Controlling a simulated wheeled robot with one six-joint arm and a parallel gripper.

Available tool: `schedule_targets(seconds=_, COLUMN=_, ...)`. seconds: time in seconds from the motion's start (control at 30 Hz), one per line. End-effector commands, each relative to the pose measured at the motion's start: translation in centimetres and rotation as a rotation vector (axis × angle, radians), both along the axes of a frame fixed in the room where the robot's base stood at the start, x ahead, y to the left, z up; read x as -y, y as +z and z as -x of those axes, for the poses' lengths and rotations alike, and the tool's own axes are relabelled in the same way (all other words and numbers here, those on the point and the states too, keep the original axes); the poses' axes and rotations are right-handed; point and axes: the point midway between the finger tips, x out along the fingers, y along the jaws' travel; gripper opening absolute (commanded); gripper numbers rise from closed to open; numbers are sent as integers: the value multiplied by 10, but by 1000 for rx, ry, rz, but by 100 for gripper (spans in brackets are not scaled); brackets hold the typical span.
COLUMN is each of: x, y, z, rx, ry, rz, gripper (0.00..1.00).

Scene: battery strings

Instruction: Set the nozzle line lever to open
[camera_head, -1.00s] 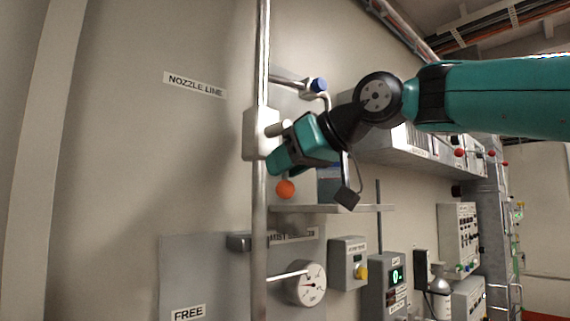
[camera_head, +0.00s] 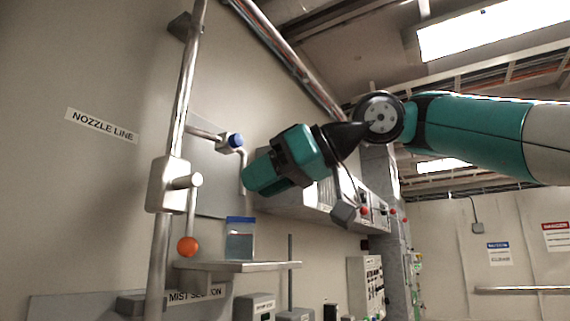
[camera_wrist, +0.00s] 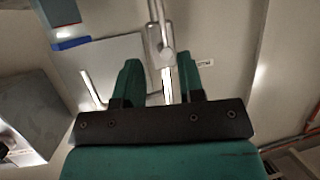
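The nozzle line valve (camera_head: 168,185) sits on an upright metal pipe, below and right of a NOZZLE LINE label (camera_head: 101,125) in the head view. Its lever ends in an orange ball (camera_head: 188,247) and hangs down from the stub, roughly along the pipe. My gripper (camera_head: 252,182) is to the right of the valve and apart from the lever. In the wrist view my gripper (camera_wrist: 158,62) has two green fingers spread with nothing held between them. A grey valve-like fitting (camera_wrist: 161,42) shows beyond the fingers; the orange ball cannot be made out there.
A blue-capped pipe fitting (camera_head: 235,141) is just above my gripper. A blue-lidded clear container (camera_head: 240,240) stands on a shelf (camera_head: 265,266) below, close to the orange ball. A wall cabinet row lies behind my gripper.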

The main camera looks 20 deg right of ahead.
Motion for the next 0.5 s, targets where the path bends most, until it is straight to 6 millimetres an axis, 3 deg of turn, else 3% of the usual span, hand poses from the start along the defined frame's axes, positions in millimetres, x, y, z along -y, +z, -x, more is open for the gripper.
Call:
schedule_targets(seconds=0.2, x=20, y=13, z=18, rx=1, ry=-5, rz=1, gripper=36)
schedule_targets(seconds=0.5, x=24, y=14, z=25, rx=0, ry=1, rz=1, gripper=36)
